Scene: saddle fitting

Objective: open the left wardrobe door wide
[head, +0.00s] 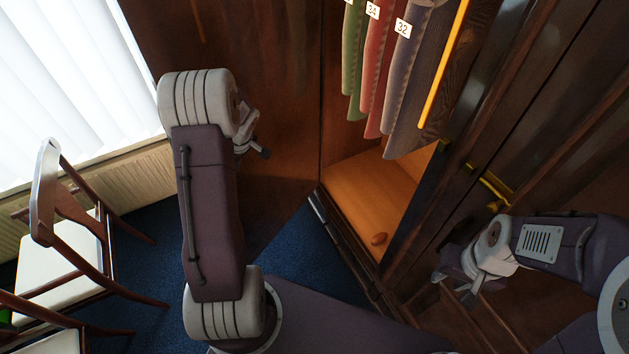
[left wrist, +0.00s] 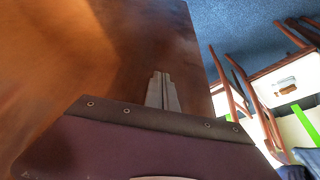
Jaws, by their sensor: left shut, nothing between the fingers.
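The left wardrobe door (head: 285,100) is a dark brown panel, swung out at a wide angle from the cabinet in the head view. Its brown surface (left wrist: 75,60) fills the left of the left wrist view. My left gripper (head: 262,150) is at the door's inner face, partly hidden behind my wrist. In the left wrist view my left gripper (left wrist: 163,75) is shut and empty, its fingers together in front of the door. I cannot tell whether it touches the door. My right gripper (head: 460,283) is low in front of the wardrobe's right side; its fingers are too unclear to judge.
The open wardrobe holds hanging garments (head: 375,70) with number tags and an orange-brown floor (head: 375,185). A brass handle (head: 496,186) is on the right side. Chairs (head: 70,235) stand at left near a bright window (head: 65,80). Blue carpet (head: 300,245) is bare below the door.

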